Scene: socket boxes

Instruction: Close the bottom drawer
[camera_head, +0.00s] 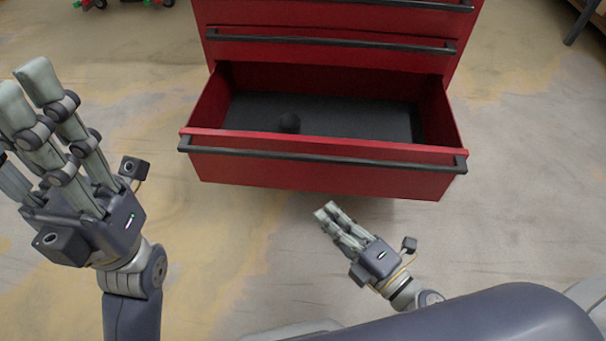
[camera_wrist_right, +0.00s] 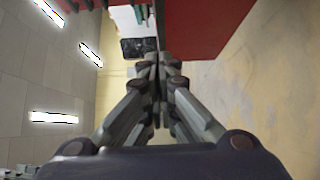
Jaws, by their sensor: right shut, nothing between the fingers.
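The red bottom drawer (camera_head: 322,176) of the red cabinet is pulled well out, with a black handle bar (camera_head: 320,156) along its front top edge.
The upper drawers (camera_head: 330,45) of the cabinet are shut. The concrete floor (camera_head: 535,190) around the cabinet is clear on both sides. A small item with red and green parts (camera_head: 120,3) stands at the far left back. A dark leg (camera_head: 580,25) shows at the top right.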

